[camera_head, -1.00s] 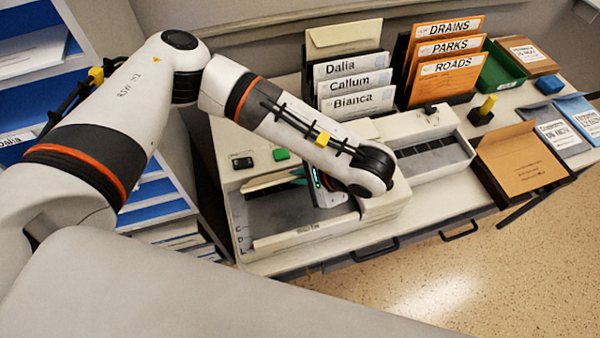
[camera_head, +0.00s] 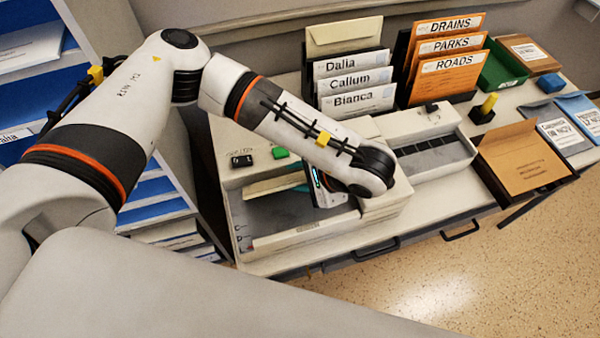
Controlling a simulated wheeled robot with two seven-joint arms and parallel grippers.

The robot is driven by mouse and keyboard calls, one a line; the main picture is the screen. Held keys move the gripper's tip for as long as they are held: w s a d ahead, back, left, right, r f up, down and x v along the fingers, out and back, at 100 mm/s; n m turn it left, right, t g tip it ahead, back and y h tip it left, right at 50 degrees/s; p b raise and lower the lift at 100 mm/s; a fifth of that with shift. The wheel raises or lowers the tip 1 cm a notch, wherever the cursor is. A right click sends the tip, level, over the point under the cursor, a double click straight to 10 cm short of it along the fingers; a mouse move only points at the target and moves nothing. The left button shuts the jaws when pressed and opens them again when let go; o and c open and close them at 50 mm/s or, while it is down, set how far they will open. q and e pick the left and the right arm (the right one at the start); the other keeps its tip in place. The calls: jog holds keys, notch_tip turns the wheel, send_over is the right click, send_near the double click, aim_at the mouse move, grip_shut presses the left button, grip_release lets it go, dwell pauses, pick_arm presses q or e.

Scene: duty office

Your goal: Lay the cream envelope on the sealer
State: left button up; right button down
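A pale cream flat piece (camera_head: 272,187), which looks like the cream envelope, shows over the left bay of the sealer (camera_head: 300,238). My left gripper (camera_head: 322,187) is low over this bay, at the right end of the cream piece. A teal part shows between them. The wrist hides the fingertips, so I cannot tell whether they grip the piece, or whether it touches the bed. Another cream envelope (camera_head: 345,38) stands at the back of the letter rack. My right gripper is not in view.
White envelopes (camera_head: 355,84) named Dalia, Callum and Bianca stand behind the sealer. Orange folders (camera_head: 447,68), a green tray (camera_head: 500,70) and a yellow-handled stamp (camera_head: 484,110) are to the right. A brown envelope (camera_head: 525,158) lies at the front right. Blue shelves (camera_head: 45,90) stand left.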

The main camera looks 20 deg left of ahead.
pick_arm(q)
jog(key=b+v, duration=0.1)
jog(key=v, duration=1.1)
dwell(0.5)
